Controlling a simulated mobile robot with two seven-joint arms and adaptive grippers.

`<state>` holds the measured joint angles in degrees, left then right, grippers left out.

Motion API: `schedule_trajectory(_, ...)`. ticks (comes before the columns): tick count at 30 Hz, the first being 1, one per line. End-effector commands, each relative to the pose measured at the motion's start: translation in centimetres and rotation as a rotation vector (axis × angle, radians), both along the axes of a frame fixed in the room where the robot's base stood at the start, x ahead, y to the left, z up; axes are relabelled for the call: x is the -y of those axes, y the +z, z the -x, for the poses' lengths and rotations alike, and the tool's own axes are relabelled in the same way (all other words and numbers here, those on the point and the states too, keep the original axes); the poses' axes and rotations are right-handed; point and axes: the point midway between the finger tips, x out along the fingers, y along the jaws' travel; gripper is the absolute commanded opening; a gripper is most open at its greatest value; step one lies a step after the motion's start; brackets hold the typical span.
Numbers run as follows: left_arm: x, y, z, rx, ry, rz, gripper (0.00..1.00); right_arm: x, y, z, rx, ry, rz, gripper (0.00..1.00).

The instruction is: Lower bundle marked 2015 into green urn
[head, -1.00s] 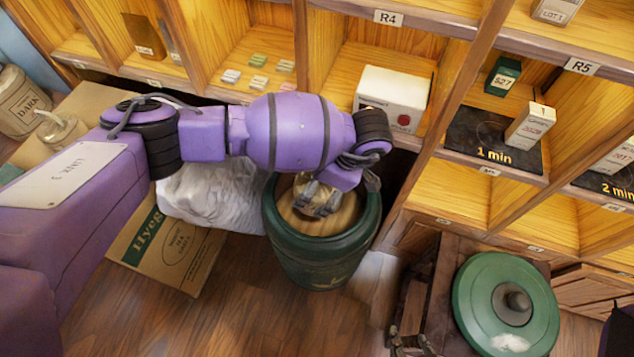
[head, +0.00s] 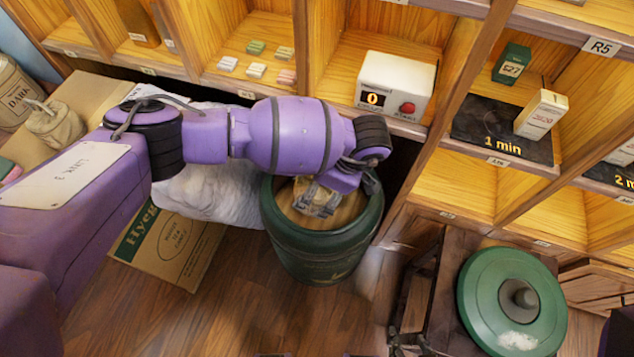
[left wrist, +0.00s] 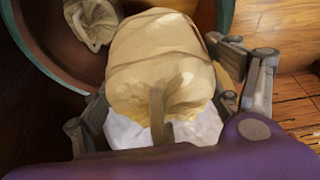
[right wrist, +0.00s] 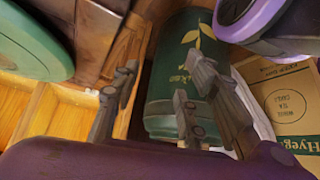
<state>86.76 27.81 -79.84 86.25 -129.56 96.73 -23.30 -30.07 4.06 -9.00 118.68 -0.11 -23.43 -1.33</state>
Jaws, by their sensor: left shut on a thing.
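The green urn (head: 325,250) stands open on the floor in the head view, with a gold mark on its side. My left gripper (head: 318,200) is at its mouth, pointing down. In the left wrist view, my left gripper (left wrist: 165,105) is shut on a cream wrapped, tied bundle (left wrist: 160,60); no 2015 mark shows on it. Another small wrapped bundle (left wrist: 92,22) lies inside the urn (left wrist: 50,70). My right gripper (right wrist: 165,85) is open and empty in the right wrist view, in front of the urn (right wrist: 185,80). How deep the held bundle sits is unclear.
A green lid (head: 510,285) with a dark knob rests on a wooden stand at the right. A cardboard box (head: 170,245) and a white sack (head: 205,190) are left of the urn. Shelves behind hold a timer (head: 395,82) showing 0. Floor in front is clear.

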Motion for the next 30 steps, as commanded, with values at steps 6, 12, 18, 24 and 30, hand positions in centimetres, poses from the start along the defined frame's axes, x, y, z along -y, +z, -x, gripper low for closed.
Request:
schedule_trajectory(6,0.0,-1.1,0.0,0.0,0.0,0.0,0.36,-0.1,-0.7,0.2,-0.005,0.001,-0.001,0.4)
schedule_trajectory(12,0.0,-2.1,0.0,0.0,0.0,0.0,0.36,-0.2,-1.2,0.3,-0.008,0.001,-0.003,0.4)
schedule_trajectory(18,0.0,-3.0,0.0,0.0,0.001,0.0,0.36,-0.2,-1.6,0.2,-0.008,0.001,-0.003,0.4)
schedule_trajectory(24,0.0,-4.0,0.0,0.0,0.001,0.0,0.36,-0.3,-1.9,0.1,-0.007,0.001,-0.006,0.4)
schedule_trajectory(30,0.0,-4.9,0.0,0.0,0.0,0.0,0.36,-0.3,-2.5,0.4,-0.013,-0.003,-0.008,0.4)
